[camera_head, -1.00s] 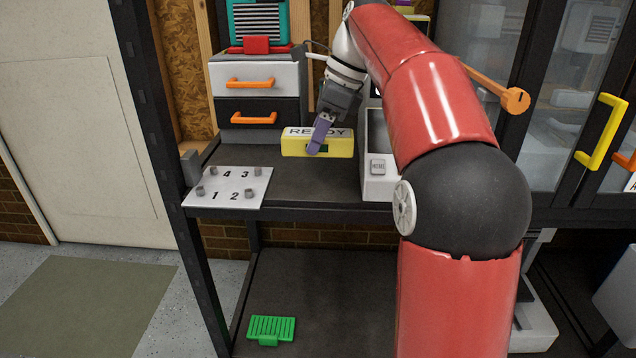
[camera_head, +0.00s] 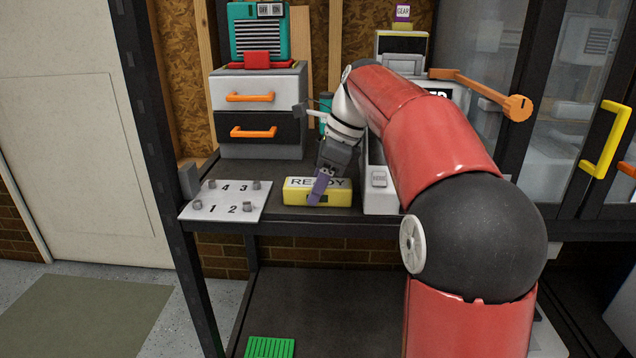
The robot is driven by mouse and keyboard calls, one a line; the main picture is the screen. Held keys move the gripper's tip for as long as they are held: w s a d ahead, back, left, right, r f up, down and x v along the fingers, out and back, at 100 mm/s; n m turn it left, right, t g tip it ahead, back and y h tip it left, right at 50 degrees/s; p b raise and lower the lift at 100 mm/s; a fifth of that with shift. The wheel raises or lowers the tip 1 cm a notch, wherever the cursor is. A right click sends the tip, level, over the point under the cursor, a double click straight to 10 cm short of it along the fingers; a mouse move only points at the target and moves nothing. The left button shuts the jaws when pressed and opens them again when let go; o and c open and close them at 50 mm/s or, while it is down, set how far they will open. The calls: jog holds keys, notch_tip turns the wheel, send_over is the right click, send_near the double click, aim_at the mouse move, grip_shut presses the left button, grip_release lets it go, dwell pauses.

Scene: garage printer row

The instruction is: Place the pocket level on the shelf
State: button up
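A yellow block lettered READY (camera_head: 296,196), with a small dark window on its front, looks like the pocket level. It is low over the front of the dark upper shelf (camera_head: 272,212), right of the numbered plate. Whether its underside touches the shelf I cannot tell. My gripper (camera_head: 320,188) reaches down to it from above. One purple finger lies across its front, the other is hidden behind it. The block has moved along with the fingers, so the gripper appears shut on it.
A light plate numbered 1 to 4 (camera_head: 222,213) with pegs lies at the left. A drawer unit (camera_head: 258,112) stands behind, and a white tray (camera_head: 379,203) close on the right. A green slatted piece (camera_head: 270,347) lies on the lower shelf. Glass cabinet doors are at the right.

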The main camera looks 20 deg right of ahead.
jog(key=o, duration=0.4)
jog(key=p+v, duration=0.4)
jog(key=v, duration=0.8)
jog(key=s+a+f+n+t+h, duration=0.2)
jog(key=s+f+n, duration=0.7)
jog(key=s, duration=0.3)
jog(key=s+a+f+n+t+h, duration=0.2)
jog(key=s+f+n, duration=0.8)
jog(key=s+n, duration=0.2)
jog(key=shift+s+a+n, duration=0.3)
jog(key=shift+s+a, duration=0.05)
